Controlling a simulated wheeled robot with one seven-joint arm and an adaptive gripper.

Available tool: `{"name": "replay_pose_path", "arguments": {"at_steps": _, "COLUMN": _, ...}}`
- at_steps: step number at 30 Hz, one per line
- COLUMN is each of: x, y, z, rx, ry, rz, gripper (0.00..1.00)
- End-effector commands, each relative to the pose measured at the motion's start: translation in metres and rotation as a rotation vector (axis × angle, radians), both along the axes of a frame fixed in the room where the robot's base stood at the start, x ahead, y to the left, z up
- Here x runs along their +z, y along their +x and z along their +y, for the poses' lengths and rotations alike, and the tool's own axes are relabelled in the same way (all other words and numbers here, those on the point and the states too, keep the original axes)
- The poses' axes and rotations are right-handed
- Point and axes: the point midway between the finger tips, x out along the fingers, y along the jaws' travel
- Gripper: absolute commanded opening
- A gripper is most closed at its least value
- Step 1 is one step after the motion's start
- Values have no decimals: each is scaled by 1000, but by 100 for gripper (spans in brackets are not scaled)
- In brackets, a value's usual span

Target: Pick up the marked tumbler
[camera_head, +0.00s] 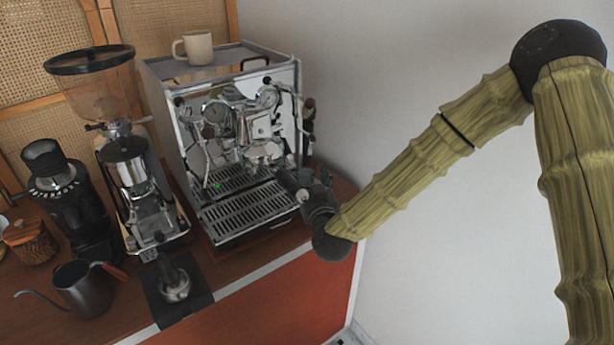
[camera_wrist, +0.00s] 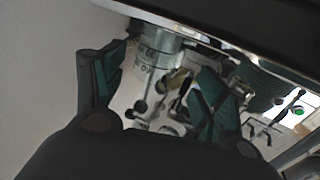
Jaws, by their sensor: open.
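A pale grey-green round thing with dark marks (camera_wrist: 158,48) shows between and beyond my fingers in the wrist view. It looks like the marked tumbler, but only part of it shows and I cannot be sure. I cannot make out a tumbler in the head view. My gripper (camera_head: 292,186) is at the right front of the espresso machine (camera_head: 245,210). In the wrist view my gripper (camera_wrist: 160,68) is open, with its teal-padded fingers apart. I see no contact with the round thing.
A beige mug (camera_head: 198,48) stands on top of the machine. Grinders (camera_head: 130,180) (camera_head: 65,195), a gooseneck kettle (camera_head: 82,290) and a portafilter (camera_head: 174,287) on a dark mat (camera_head: 200,300) are to the left. A plain wall is at right.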

Motion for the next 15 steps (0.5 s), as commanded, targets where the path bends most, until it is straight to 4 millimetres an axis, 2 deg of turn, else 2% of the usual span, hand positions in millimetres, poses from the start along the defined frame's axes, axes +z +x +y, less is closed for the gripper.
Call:
{"name": "replay_pose_path", "arguments": {"at_steps": 9, "x": 0, "y": 38, "z": 1, "rx": -3, "ry": 1, "rz": 1, "gripper": 72}}
{"name": "replay_pose_path", "arguments": {"at_steps": 15, "x": -2, "y": 46, "z": 3, "rx": -2, "ry": 0, "rz": 1, "gripper": 72}}
